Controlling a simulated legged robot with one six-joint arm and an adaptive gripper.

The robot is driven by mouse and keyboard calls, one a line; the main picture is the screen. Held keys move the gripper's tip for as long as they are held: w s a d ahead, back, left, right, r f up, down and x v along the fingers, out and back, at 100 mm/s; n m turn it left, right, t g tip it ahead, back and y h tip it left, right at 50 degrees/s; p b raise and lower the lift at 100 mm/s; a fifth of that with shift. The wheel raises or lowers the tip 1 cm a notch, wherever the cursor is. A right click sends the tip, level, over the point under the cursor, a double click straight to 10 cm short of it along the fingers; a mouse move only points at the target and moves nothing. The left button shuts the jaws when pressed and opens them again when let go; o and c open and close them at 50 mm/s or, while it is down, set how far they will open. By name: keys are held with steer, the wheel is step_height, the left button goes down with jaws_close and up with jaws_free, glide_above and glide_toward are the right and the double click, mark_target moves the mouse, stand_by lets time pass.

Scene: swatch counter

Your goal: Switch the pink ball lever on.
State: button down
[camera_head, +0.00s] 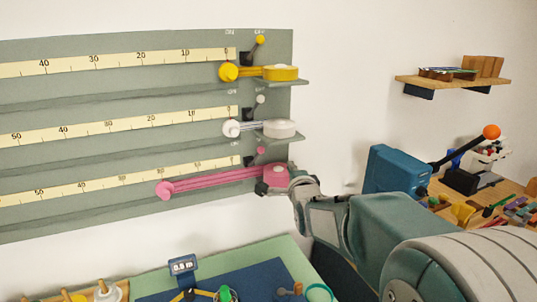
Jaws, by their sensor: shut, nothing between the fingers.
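The pink ball lever (261,150) is a small pink ball on a short stem, on a dark base at the right end of the lowest row of the grey-green wall board. Its stem leans up and to the right, like those of the yellow ball lever (260,39) and the white ball lever (260,99) above. My gripper (266,185) is shut, just below the lever, at the pink round case (276,174). It overlaps the case in the picture; I cannot tell whether they touch. Its fingertips are partly hidden.
A pink arm with a round end (164,190) reaches left from the case, along a ruler strip. Yellow (281,73) and white (279,129) cases sit on small ledges above. A blue box (397,170) and an orange-ball lever (491,132) stand right. A counter lies below.

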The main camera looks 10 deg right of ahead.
mark_target(256, 157)
steer(key=w, duration=0.9)
steer(key=shift+w+a+f, duration=0.1)
steer(key=shift+a, duration=0.05)
steer(key=shift+w+a, duration=0.2)
steer(key=shift+a, duration=1.05)
steer(key=shift+w, duration=0.2)
steer(key=shift+a, duration=0.1)
steer(key=shift+a, duration=0.4)
steer(key=shift+d+r+n, duration=0.1)
steer(key=shift+r+n, duration=0.15)
steer(key=shift+n, duration=0.15)
